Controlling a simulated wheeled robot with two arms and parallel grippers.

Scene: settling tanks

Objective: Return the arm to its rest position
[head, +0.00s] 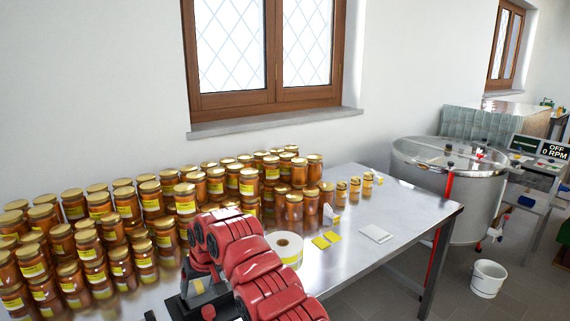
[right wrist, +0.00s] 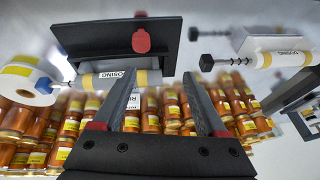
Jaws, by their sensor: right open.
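My right arm (head: 245,260) is red and reaches over the steel table (head: 405,205) from the bottom of the head view. It hides part of the table and several jars. In the right wrist view my right gripper (right wrist: 163,82) has its two dark fingers apart, with nothing held between them. A black bracket with a red knob (right wrist: 141,40) and a printed roll (right wrist: 105,79) shows just beyond the fingers; I cannot tell whether they touch it. My left gripper is not in view.
Many honey jars (head: 128,200) crowd the table's left and back. A label roll (head: 285,248), yellow labels (head: 326,240) and a white pad (head: 376,233) lie right of my arm. The table's right end is mostly clear. A steel tank (head: 445,190) and white bucket (head: 487,279) stand beyond it.

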